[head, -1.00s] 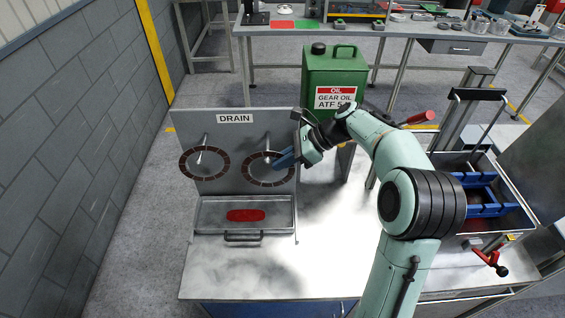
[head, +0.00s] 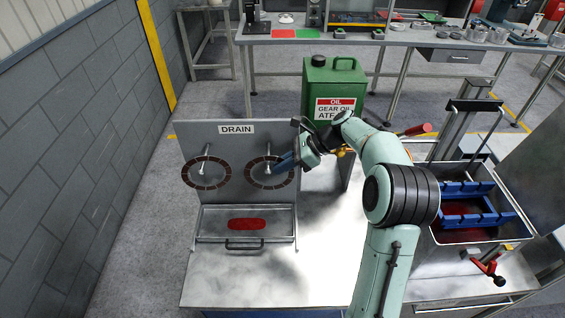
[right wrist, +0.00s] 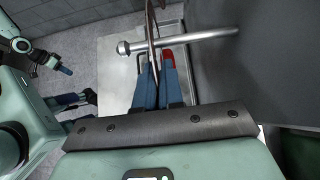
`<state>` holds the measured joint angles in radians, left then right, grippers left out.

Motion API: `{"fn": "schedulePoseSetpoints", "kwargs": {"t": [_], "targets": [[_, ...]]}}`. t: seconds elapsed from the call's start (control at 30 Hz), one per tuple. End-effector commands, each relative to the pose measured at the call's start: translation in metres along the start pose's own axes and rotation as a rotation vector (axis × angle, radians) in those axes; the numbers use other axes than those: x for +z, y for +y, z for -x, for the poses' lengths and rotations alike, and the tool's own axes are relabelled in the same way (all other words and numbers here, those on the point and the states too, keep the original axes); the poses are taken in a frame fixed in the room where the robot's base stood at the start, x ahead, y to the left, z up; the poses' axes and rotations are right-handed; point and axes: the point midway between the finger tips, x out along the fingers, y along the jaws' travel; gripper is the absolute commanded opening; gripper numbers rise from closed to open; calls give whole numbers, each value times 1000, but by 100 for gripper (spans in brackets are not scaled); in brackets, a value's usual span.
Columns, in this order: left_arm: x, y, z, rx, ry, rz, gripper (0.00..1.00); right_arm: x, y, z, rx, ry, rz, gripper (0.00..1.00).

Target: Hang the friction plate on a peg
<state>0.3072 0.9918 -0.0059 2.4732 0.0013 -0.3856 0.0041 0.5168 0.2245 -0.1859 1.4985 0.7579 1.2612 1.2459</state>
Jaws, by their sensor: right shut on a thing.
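A brown segmented friction plate (head: 288,181) is in my right gripper (head: 283,165), which is shut on its right side. The plate surrounds the right peg (head: 268,170) of the drain panel (head: 225,188). In the right wrist view the plate (right wrist: 150,22) is almost edge-on between the blue fingertips (right wrist: 158,68), and the peg (right wrist: 190,38) passes through it with its knobbed end beyond. A second friction plate (head: 206,188) hangs around the left peg (head: 205,160). Part of my left arm shows in the right wrist view; its gripper (right wrist: 68,84) is too small to read.
A metal tray (head: 215,224) with red fluid sits below the pegs. A green oil can (head: 335,85) stands behind my right arm. A bin with blue racks (head: 475,205) is at the right. The bench front (head: 260,280) is clear.

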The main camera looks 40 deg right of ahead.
Motion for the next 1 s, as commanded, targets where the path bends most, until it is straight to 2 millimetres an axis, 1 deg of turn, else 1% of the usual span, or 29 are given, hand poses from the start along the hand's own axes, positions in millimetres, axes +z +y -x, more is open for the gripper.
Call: {"fn": "schedulePoseSetpoints", "kwargs": {"t": [0.27,0.3,0.37,0.4,1.0], "targets": [[0,0,0,0,0,0,0,0,0,0,-1,-1,0,0],[0,0,0,0,0,0,0,0,0,0,-1,-1,0,14],[0,0,0,0,0,0,0,0,0,0,-1,-1,0,33],[0,0,0,0,0,0,0,0,0,0,-1,-1,0,37],[0,0,0,0,0,0,0,0,0,0,0,0,0,37]]}}
